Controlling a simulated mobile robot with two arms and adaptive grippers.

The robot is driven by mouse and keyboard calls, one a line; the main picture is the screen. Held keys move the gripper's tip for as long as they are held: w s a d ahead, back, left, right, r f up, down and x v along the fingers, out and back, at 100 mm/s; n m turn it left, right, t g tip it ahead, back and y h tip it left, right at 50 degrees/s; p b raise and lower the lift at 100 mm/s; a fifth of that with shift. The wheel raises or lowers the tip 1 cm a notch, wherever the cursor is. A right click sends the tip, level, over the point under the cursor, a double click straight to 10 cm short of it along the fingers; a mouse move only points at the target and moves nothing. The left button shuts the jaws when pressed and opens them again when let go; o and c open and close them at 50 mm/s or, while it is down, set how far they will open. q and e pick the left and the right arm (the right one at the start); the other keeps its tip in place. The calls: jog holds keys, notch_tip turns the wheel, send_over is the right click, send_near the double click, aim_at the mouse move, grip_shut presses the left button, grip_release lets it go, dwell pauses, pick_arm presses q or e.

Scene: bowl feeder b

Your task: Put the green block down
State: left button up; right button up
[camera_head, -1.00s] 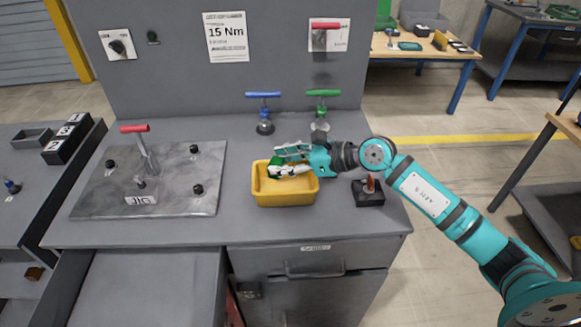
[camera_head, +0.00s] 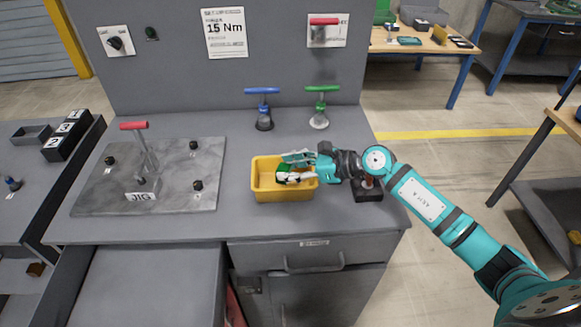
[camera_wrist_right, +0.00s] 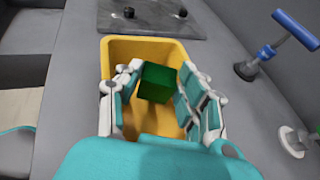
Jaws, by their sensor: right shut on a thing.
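The green block (camera_wrist_right: 157,82) is between the fingers of my right gripper (camera_wrist_right: 156,95) in the right wrist view. In the head view the right gripper (camera_head: 290,168) is over the yellow bin (camera_head: 285,195), and the green block (camera_head: 283,170) shows partly behind its fingers. The gripper is shut on the block. The yellow bin also shows in the right wrist view (camera_wrist_right: 118,45), around and below the block. I cannot tell whether the block touches the bin floor. My left gripper is not in view.
A blue T-handle tool (camera_head: 264,108) and a green T-handle tool (camera_head: 320,106) stand behind the bin. The JIG plate (camera_head: 110,190) with a red-handled lever is to the left. A dark block (camera_head: 366,192) sits right of the bin. An open drawer (camera_head: 145,285) juts out at front left.

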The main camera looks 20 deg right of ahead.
jog(key=shift+f, duration=0.35)
jog(key=shift+r, duration=0.1)
jog(key=o, duration=1.2)
